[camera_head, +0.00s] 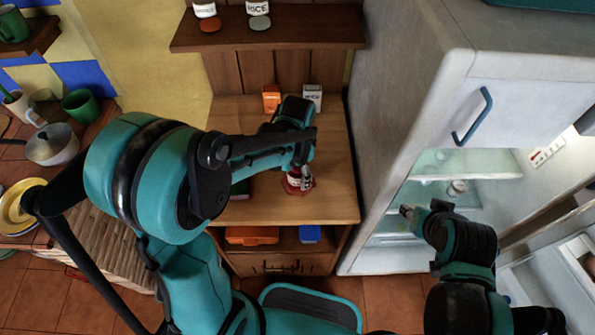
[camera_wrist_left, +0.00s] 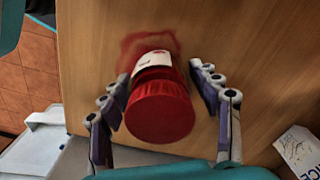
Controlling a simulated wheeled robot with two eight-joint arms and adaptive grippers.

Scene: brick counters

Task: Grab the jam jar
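The jam jar (camera_head: 294,187) is a small red jar standing on the wooden cabinet top, partly hidden by my left gripper (camera_head: 304,172). In the left wrist view the jar (camera_wrist_left: 160,108) shows its red lid and a white label. The fingers of my left gripper (camera_wrist_left: 163,78) are spread on either side of the jar, with a visible gap, most clearly on the right. My right gripper (camera_head: 409,213) is in front of the open fridge, away from the jar; its finger opening is too small to judge.
An orange box (camera_head: 271,98) and a white box (camera_head: 312,96) stand at the back of the cabinet top (camera_head: 333,190). A wall shelf (camera_head: 300,36) with jars is above. The fridge (camera_head: 400,120) stands close on the right, its lower part open. The cabinet top's front right is clear.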

